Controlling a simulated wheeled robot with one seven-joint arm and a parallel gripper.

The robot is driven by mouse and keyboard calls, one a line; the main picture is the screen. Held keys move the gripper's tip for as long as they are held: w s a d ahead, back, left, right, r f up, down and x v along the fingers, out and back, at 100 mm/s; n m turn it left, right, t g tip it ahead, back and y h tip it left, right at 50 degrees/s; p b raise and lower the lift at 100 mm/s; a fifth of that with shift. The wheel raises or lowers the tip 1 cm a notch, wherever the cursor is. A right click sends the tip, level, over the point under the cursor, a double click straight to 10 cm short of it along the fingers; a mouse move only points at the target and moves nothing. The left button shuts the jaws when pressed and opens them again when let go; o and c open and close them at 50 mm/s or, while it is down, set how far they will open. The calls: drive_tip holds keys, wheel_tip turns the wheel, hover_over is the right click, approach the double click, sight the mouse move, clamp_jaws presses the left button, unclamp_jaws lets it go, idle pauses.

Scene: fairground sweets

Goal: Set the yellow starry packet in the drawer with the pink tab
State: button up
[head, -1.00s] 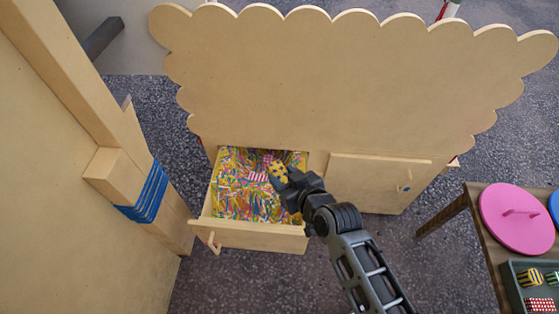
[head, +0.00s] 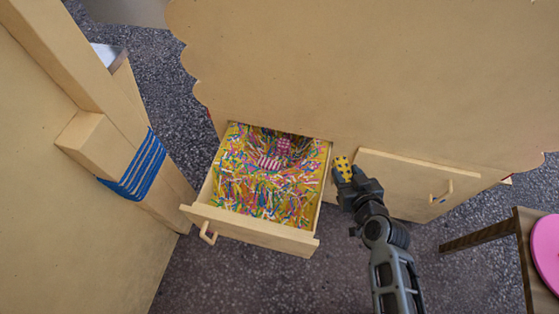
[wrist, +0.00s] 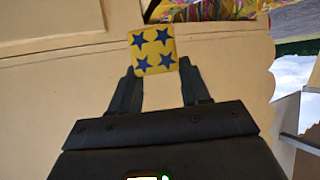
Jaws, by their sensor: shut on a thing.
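The yellow starry packet (head: 343,165), yellow with dark blue stars, is held at the tips of my gripper (head: 346,177). The wrist view shows the packet (wrist: 153,50) upright between both fingers of my gripper (wrist: 157,75). The open drawer (head: 250,230) stands left of my gripper, lined with bright shredded paper. My gripper and the packet are beside its right wall, in front of the counter, not over the paper. No pink tab can be made out on the open drawer's front. The closed drawer (head: 400,180) at the right has a small blue mark by its handle.
Two pink patterned packets (head: 269,162) lie on the shredded paper in the open drawer. A wooden post with blue rope (head: 140,170) stands at the left. A table with a pink round lid (head: 548,250) is at the right edge. The floor in front is clear.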

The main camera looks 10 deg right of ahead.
drive_tip(key=w+f+y+b, duration=0.1)
drive_tip(key=w+f+n+b, duration=0.1)
drive_tip(key=f+b, duration=0.1)
drive_tip(key=w+f+n+y+b, duration=0.1)
drive_tip(key=f+b, duration=0.1)
drive_tip(key=shift+w+a+y, duration=0.15)
drive_tip(key=shift+a+y, duration=0.1)
drive_tip(key=shift+y, duration=0.05)
drive_tip(key=w+a+n+g+y+b, duration=0.1)
drive_tip(key=n+b, duration=0.1)
drive_tip(key=shift+w+a+y+b, duration=0.25)
drive_tip(key=shift+w+y+b, duration=0.1)
drive_tip(key=shift+y, duration=0.05)
drive_tip(key=w+a+r+n+g+y+b, duration=0.2)
drive_tip(key=a+r+n+g+y+b, duration=0.15)
drive_tip(key=a+r+n, duration=0.2)
drive_tip(key=s+a+f+b, duration=0.1)
drive_tip(key=a+f, duration=1)
drive_tip(key=a, duration=0.1)
drive_tip(key=shift+s+a+y, duration=0.2)
drive_tip(key=shift+s+y, duration=0.1)
drive_tip(key=shift+y, duration=0.15)
drive_tip(key=shift+f+b, duration=0.7)
drive_tip(key=shift+b, duration=0.4)
drive_tip(key=o, duration=1.1)
